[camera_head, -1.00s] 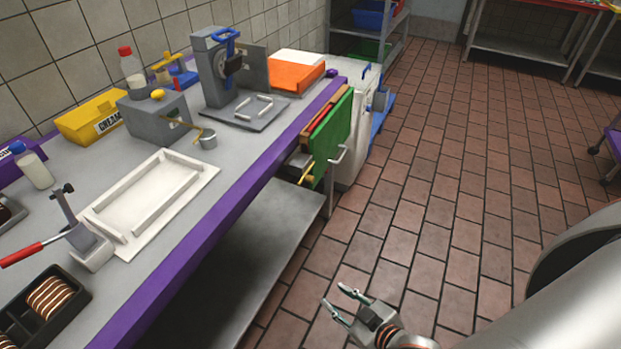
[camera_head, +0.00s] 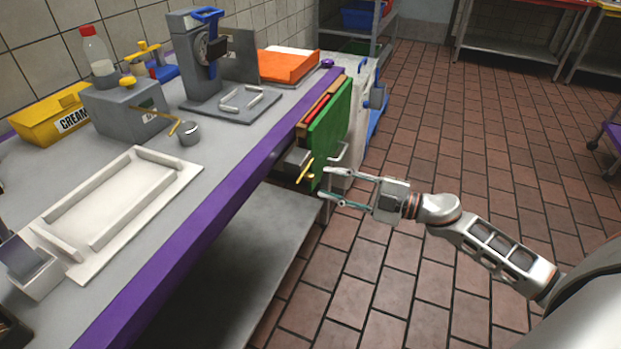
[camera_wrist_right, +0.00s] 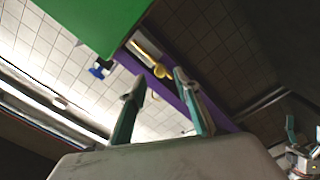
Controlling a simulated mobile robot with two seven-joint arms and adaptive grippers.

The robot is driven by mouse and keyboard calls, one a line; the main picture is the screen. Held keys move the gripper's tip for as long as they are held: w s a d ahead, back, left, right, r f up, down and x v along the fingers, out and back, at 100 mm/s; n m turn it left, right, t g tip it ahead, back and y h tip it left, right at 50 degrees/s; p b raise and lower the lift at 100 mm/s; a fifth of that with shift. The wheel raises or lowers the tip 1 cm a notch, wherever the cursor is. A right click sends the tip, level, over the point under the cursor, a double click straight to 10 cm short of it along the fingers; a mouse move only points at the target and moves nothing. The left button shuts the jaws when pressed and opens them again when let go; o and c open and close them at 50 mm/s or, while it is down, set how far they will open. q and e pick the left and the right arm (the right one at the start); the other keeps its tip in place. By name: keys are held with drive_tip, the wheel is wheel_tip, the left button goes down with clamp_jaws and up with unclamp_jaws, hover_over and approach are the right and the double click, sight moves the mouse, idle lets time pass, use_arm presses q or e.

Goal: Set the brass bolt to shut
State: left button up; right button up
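The brass bolt (camera_head: 305,171) shows as a small yellow rod at the counter's front edge, just left of the hanging green board. In the right wrist view a brass rod with a round knob (camera_wrist_right: 160,71) lies beyond the fingertips, against the dark underside by the purple edge. My right gripper (camera_head: 323,183) is open and empty, its fingers pointing left toward the bolt with a small visible gap. In the right wrist view the spread fingers (camera_wrist_right: 158,84) frame the knob. Whether the bolt is open or shut is unclear.
The green board (camera_head: 339,133) hangs at the counter's end, close to my right gripper. A purple edge (camera_head: 220,175) runs along the counter. A grey lower shelf (camera_head: 235,250) lies below. The tiled floor (camera_head: 440,135) to the right is clear.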

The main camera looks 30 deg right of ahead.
sight(314, 179)
drive_tip(key=shift+x, duration=2.8)
clamp_jaws()
drive_tip(key=w+d+b, duration=0.1)
drive_tip(key=w+d, duration=0.1)
drive_tip(key=d, duration=0.1)
drive_tip(key=shift+w, duration=0.3)
unclamp_jaws()
